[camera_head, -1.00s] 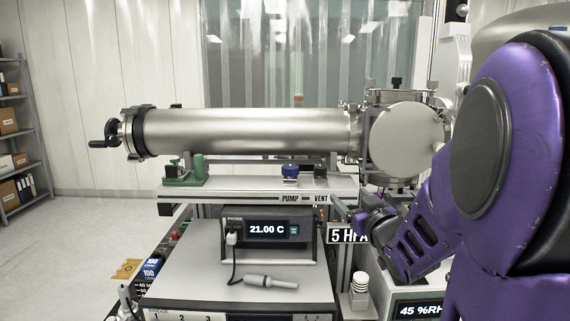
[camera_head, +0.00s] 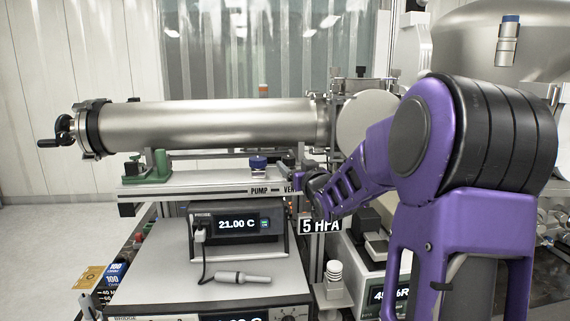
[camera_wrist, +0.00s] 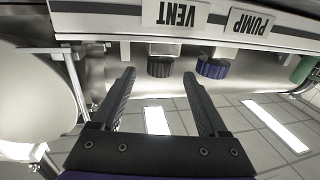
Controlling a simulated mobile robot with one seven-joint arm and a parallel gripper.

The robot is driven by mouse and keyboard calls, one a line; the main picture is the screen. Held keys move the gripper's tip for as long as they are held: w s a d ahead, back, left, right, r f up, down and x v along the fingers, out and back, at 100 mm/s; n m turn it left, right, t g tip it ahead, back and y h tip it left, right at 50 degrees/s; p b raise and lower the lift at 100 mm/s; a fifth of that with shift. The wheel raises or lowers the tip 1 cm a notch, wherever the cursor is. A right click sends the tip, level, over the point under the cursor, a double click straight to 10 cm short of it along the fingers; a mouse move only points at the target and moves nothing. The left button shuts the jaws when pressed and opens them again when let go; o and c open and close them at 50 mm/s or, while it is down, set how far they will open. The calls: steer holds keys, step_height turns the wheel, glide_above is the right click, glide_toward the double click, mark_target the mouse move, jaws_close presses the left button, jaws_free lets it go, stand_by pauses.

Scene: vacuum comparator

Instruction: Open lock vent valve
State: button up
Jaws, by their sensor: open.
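The vent valve is a black ribbed knob (camera_wrist: 160,66) by the VENT label (camera_wrist: 176,14) in the wrist view, which looks inverted. My gripper (camera_wrist: 157,74) is open, with its two dark fingers spread and the black knob appearing between the fingertips. Whether the fingers touch the knob, I cannot tell. In the head view my gripper (camera_head: 291,166) is at the right end of the valve shelf, covering the vent knob and part of its label. The blue PUMP knob (camera_head: 258,162) stands just left of it, and in the wrist view the blue knob (camera_wrist: 212,68) is beside the right finger.
A long steel cylinder (camera_head: 210,126) lies behind and above the shelf (camera_head: 200,184). A green fitting (camera_head: 152,172) sits at the shelf's left. Below are a temperature readout (camera_head: 238,223), a 5 HPA display (camera_head: 320,226) and a grey probe (camera_head: 243,277).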

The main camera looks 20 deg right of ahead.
mark_target(291, 161)
steer(key=shift+w+d, duration=0.15)
steer(key=shift+w, duration=2.2)
jaws_close()
